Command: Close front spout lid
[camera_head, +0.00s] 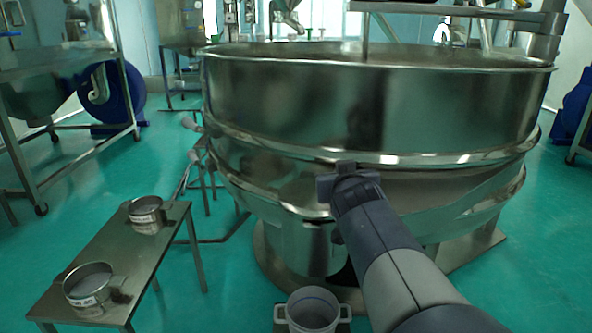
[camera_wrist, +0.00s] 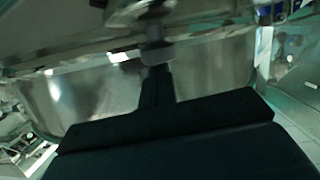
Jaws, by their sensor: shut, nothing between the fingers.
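The front spout (camera_head: 300,238) is a shiny steel chute below the lower ring of the round vibrating sieve (camera_head: 290,105). A steel surface (camera_head: 300,192) above the spout looks like its lid, partly covered by my gripper; I cannot tell whether it is open or shut. My gripper (camera_head: 338,178) is shut and empty, in front of the sieve's lower ring. In the wrist view my gripper (camera_wrist: 157,70) points at a curved steel surface (camera_wrist: 95,95) under a rim. I cannot tell whether it touches the steel.
A white two-handled pot (camera_head: 312,312) stands on the floor below the spout. A low steel table (camera_head: 125,262) at left holds two round sieves (camera_head: 90,288). A steel frame with a blue machine (camera_head: 112,95) stands farther back left. Green floor is open at right.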

